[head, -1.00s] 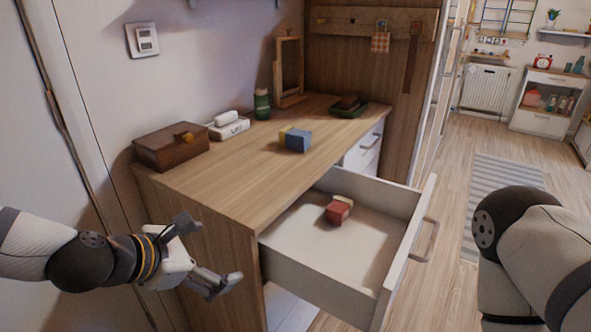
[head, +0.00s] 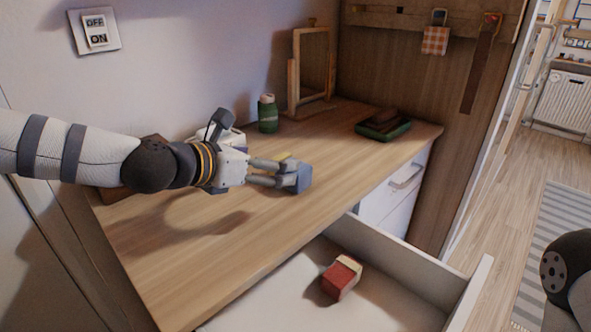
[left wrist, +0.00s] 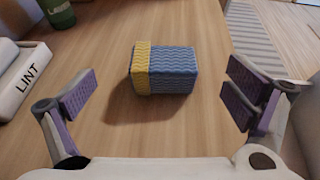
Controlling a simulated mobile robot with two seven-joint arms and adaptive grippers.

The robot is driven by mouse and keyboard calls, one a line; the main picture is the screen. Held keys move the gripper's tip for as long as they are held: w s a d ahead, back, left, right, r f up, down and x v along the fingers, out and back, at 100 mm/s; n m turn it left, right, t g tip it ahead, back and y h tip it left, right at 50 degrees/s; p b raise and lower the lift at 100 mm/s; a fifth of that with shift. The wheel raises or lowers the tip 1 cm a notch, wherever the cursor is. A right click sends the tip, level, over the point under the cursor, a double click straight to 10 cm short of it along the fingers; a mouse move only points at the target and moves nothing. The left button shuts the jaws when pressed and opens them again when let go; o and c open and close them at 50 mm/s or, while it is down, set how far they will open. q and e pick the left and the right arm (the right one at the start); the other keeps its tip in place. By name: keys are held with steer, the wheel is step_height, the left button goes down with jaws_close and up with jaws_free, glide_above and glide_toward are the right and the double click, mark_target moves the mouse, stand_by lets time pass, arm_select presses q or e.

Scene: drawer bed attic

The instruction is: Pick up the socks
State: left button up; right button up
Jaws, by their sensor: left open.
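A rolled blue sock bundle with a yellow band (left wrist: 165,70) lies on the wooden desktop, ahead of and between my left fingers in the left wrist view. In the head view its blue side (head: 298,178) shows just beyond my left fingers, which partly cover it. My left gripper (head: 258,150) is open and empty over the desktop. Its spread purple-padded fingers also show in the left wrist view (left wrist: 158,103). A red sock bundle with a cream band (head: 341,278) lies in the open drawer (head: 395,298). My right gripper is out of view.
A lint box (left wrist: 22,75) and a green bottle (head: 267,114) stand by the wall. A wooden frame (head: 312,70) and a dark green tray (head: 383,131) are farther back. The drawer juts out from the desk. The front desktop (head: 190,265) is clear.

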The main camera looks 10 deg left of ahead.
mark_target(304, 180)
arm_select(q)
steer(key=x, duration=0.3)
steer(key=f+b+x, duration=0.1)
steer(key=x, duration=0.3)
steer(key=shift+s, duration=0.2)
steer(key=shift+w+d, duration=0.15)
steer(key=shift+w, duration=0.1)
steer(key=c, duration=1.2)
